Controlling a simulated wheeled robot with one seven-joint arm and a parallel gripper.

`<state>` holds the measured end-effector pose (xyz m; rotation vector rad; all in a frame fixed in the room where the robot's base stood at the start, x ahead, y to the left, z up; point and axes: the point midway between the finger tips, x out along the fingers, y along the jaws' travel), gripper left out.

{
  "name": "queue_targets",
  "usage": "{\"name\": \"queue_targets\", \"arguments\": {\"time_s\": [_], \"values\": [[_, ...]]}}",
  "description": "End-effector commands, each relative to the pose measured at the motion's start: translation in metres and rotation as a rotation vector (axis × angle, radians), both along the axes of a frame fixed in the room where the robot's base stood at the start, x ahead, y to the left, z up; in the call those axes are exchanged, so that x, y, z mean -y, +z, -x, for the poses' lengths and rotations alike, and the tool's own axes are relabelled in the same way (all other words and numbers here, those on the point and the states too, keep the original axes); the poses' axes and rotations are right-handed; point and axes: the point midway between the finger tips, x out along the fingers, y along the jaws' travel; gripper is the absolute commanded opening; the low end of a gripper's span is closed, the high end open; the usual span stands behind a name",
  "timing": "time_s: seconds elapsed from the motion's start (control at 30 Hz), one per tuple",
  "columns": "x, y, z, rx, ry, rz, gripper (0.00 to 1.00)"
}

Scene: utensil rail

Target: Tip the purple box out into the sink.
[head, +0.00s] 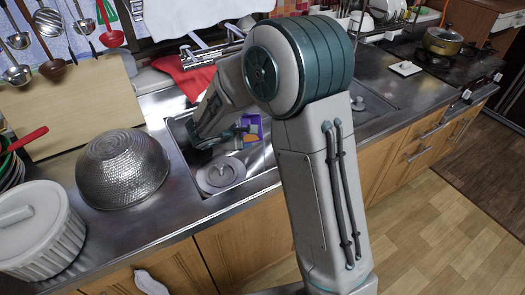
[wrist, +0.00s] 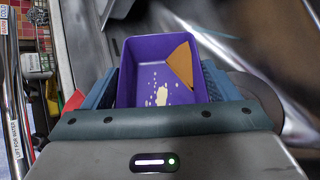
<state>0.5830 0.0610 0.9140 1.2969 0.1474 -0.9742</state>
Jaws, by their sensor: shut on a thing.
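The purple box (head: 253,129) is in my gripper (head: 238,132), over the left part of the sink (head: 262,160) in the head view. Several small cream-coloured bits (wrist: 161,97) lie on the inner surface. How far the box is tilted is hard to tell.
A round drain cover (head: 220,174) lies in the sink. A hammered metal bowl (head: 122,168) and a white ribbed pot (head: 35,230) stand on the counter to the left. A red cloth (head: 188,76) lies behind the sink. Utensils hang on the back wall.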

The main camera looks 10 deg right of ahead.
Motion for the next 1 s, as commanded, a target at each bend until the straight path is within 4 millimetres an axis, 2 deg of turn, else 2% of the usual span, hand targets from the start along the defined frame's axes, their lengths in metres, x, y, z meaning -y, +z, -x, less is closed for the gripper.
{"name": "queue_targets", "arguments": {"time_s": [1.0], "values": [[0.0088, 0.0036, 0.0083, 0.128, -0.001, -0.120, 0.41]]}}
